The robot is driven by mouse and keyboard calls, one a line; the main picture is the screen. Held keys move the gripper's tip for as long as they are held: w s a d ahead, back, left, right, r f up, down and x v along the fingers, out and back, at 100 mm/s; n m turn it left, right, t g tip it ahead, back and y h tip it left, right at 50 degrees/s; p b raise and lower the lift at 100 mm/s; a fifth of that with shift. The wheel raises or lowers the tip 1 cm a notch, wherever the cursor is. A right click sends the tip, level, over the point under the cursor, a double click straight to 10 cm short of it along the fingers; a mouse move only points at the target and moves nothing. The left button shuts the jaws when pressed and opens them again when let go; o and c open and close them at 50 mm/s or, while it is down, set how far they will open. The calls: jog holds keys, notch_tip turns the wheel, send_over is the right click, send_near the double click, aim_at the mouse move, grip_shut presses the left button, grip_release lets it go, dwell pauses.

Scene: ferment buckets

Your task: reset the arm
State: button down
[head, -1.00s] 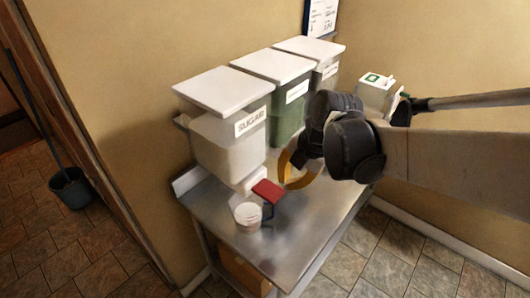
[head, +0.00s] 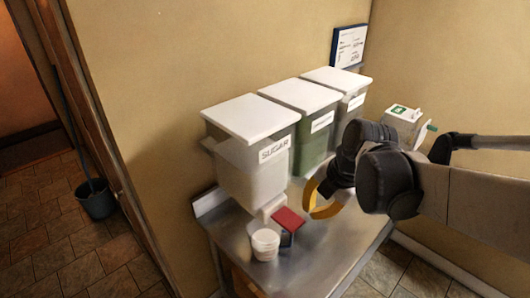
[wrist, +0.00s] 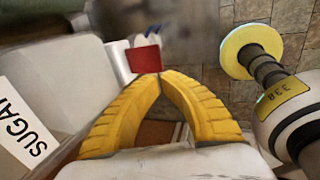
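My gripper (head: 313,210) has yellow curved fingers and hangs above the steel table, in front of the bins. In the wrist view its two fingertips (wrist: 160,77) come together with nothing visible held between them. A red-topped object (head: 288,219) is to the left of the fingers in the head view. In the wrist view its red face (wrist: 144,59) shows just past the tips; I cannot tell the exact gap. My arm comes in from the right, bent, and hides part of the table and the far bins.
The sugar bin (head: 252,165), a green-filled bin (head: 314,139) and a third bin (head: 349,106) line the wall. A small white tub (head: 265,245) stands near the front of the steel table (head: 311,258). A white box (head: 402,128) is behind my arm. A bucket (head: 97,200) stands on the floor at left.

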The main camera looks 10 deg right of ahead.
jog(key=s+f+m+t+h+b, duration=0.1)
jog(key=s+f+m+b, duration=0.3)
jog(key=f+m+b, duration=0.4)
jog(key=s+f+m+t+h+b, duration=0.1)
jog(key=s+f+m+t+b, duration=0.2)
jog(key=m, duration=1.4)
notch_tip(320, 180, down, 6)
jog(key=s+b, duration=0.2)
jog(key=b, duration=0.6)
jog(key=shift+s+d+r+b, duration=0.2)
jog(key=shift+r+b, duration=0.05)
jog(key=shift+b, duration=0.1)
